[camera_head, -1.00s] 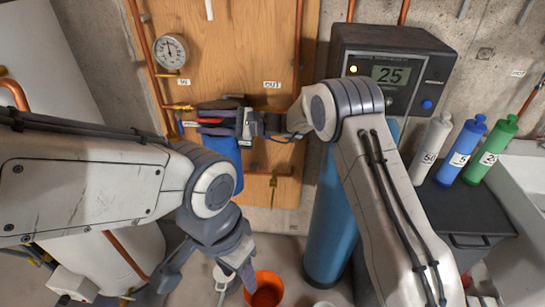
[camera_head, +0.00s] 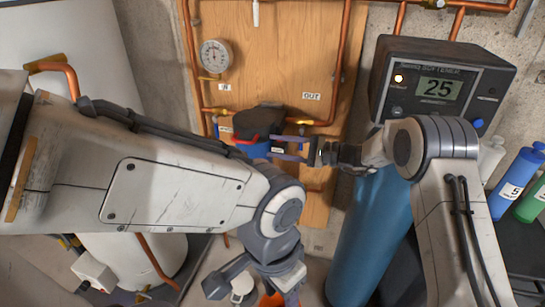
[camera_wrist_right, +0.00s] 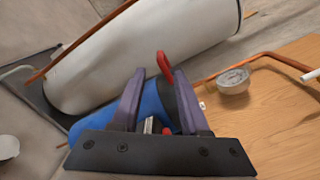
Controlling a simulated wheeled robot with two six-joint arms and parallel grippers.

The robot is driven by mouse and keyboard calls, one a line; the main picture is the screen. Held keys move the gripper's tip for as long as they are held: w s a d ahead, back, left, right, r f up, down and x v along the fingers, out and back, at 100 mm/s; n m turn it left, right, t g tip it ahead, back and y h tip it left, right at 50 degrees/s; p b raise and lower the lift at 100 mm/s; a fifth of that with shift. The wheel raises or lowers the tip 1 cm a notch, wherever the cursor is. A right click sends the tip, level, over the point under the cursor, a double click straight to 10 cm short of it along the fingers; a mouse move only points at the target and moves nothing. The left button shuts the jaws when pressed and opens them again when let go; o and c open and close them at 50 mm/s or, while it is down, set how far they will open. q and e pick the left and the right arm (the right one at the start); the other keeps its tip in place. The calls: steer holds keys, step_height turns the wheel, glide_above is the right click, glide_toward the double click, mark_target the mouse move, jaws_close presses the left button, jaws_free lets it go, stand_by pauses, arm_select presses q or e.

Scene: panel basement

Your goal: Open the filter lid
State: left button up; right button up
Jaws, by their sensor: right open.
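The filter is a blue housing (camera_head: 252,150) with a dark lid (camera_head: 258,121) on top, mounted low on the wooden board. My right gripper (camera_head: 290,145) is open at the filter's right side, its purple fingers reaching toward it just below the lid. In the right wrist view, the open right gripper (camera_wrist_right: 160,76) has the blue housing (camera_wrist_right: 150,103) and a red handle-like piece (camera_wrist_right: 164,66) showing between its fingers. I cannot tell whether the fingers touch the filter. My left gripper (camera_head: 250,284) hangs low with its fingers spread, empty.
The softener control box (camera_head: 440,85) and blue tank (camera_head: 368,235) stand right of the filter. Copper pipes (camera_head: 340,65) and a gauge (camera_head: 215,55) surround it. A large white tank (camera_head: 85,50) is at left. Bottles (camera_head: 517,182) stand at far right.

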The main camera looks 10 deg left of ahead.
steer(key=shift+n+g+h, duration=0.6)
steer(key=shift+g+h, duration=0.1)
steer(key=shift+g, duration=0.2)
steer(key=s, duration=0.2)
steer(key=s+a, duration=0.1)
steer(key=s, duration=0.1)
steer(key=shift+r+p, duration=0.3)
steer(key=shift+p, duration=0.05)
